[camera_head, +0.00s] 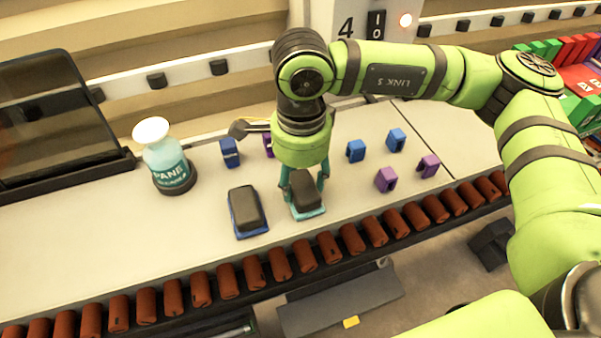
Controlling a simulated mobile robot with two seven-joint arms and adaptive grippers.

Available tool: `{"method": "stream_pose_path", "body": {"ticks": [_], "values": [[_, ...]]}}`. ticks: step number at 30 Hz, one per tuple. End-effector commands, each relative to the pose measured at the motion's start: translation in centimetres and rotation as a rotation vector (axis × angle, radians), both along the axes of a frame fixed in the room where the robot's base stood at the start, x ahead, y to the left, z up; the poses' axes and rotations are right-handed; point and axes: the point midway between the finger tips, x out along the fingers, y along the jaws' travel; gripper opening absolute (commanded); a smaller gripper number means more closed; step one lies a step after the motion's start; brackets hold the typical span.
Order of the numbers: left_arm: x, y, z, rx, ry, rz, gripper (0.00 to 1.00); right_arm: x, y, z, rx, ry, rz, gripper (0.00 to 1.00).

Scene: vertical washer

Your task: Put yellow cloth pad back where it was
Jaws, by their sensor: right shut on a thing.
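My right gripper (303,182) points straight down over the light worktop (200,235). A similar pad with a dark top and blue base (247,212) lies just to the left. My left gripper is not in view.
A teal spray-like bottle (166,162) stands at left beside a dark screen (50,120). Small blue clips (356,151) and purple clips (386,180) stand right of the gripper. Brown rollers (279,263) line the front edge. Red and green boxes (580,75) sit far right.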

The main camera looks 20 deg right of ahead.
Motion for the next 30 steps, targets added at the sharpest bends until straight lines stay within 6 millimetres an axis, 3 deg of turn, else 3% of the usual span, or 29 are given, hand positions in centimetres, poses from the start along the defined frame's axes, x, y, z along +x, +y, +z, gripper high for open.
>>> {"method": "stream_pose_path", "body": {"ticks": [2,3,5,18,20,30], "values": [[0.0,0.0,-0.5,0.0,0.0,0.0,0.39,0.0,0.0,-0.3,0.0,-0.001,0.0,0.21],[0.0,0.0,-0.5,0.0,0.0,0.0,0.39,0.0,0.0,-0.3,0.0,-0.001,0.0,0.55],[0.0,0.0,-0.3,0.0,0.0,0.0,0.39,0.0,0.0,-0.2,0.0,0.0,0.0,0.75],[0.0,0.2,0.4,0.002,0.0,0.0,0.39,0.0,0.0,0.4,0.0,0.0,0.0,0.75],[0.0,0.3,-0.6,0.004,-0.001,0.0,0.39,0.1,0.1,0.7,0.002,-0.004,-0.001,0.75],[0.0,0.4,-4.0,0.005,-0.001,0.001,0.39,0.0,0.1,7.8,0.002,-0.006,0.0,0.75]]}}
